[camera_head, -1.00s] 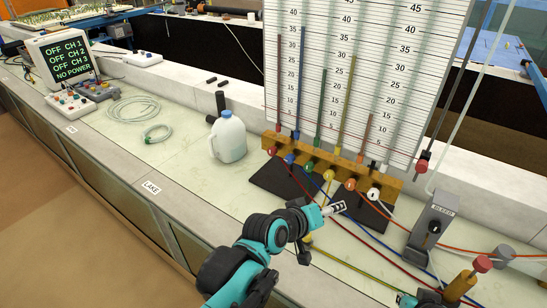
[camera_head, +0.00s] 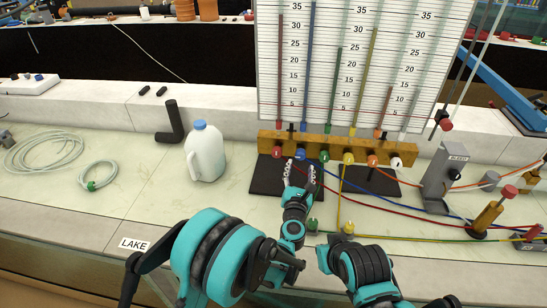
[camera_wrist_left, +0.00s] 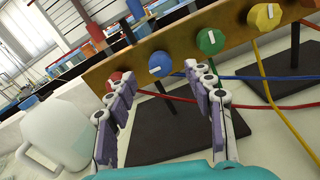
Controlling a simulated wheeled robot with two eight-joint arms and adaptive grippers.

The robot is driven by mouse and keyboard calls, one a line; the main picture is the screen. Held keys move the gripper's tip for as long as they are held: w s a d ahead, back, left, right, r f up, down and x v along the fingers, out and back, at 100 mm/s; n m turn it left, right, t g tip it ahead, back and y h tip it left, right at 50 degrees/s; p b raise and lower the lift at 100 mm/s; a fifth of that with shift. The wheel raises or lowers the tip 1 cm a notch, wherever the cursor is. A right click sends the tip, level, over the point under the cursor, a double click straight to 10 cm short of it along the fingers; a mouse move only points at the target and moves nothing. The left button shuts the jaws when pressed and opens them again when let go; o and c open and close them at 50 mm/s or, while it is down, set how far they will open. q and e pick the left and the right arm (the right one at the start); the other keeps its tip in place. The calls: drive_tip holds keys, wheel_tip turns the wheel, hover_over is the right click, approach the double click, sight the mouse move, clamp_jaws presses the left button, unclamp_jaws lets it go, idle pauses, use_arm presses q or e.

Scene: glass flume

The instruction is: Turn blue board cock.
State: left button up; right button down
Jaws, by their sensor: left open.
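The blue board cock (camera_head: 301,154) is a round blue knob on the wooden bar (camera_head: 335,148) below the gauge board, between the red cock (camera_head: 277,152) and the green cock (camera_head: 323,156). In the left wrist view the blue cock (camera_wrist_left: 160,64) shows a white mark lying nearly level. My left gripper (camera_head: 300,171) is open just in front of and slightly below it. In the wrist view its fingers (camera_wrist_left: 158,80) stand apart with the blue cock between and beyond their tips; I see no grip on it. My right arm (camera_head: 365,270) shows low in the head view, its gripper unseen.
Yellow (camera_head: 348,158), orange (camera_head: 372,160) and white (camera_head: 396,162) cocks follow to the right. Coloured hoses run across the bench there. A white jug (camera_head: 205,155) stands left of the bar. A grey bleed block (camera_head: 440,180) stands at right.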

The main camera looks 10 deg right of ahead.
sight(300, 157)
use_arm(q)
drive_tip(key=shift+n, duration=0.3)
drive_tip(key=x, duration=0.2)
drive_tip(key=f+b+x, duration=0.1)
drive_tip(key=x, duration=0.4)
drive_tip(key=shift+a+f+b, duration=0.15)
drive_tip(key=shift+a+b, duration=0.15)
drive_tip(key=shift+b, duration=0.1)
drive_tip(key=shift+w+d, duration=0.15)
drive_tip(key=shift+w, duration=0.3)
drive_tip(key=c, duration=1.2)
use_arm(e)
drive_tip(key=shift+a+f, duration=0.15)
drive_tip(key=shift+f, duration=0.35)
drive_tip(key=shift+a+f, duration=0.15)
drive_tip(key=shift+f, duration=0.35)
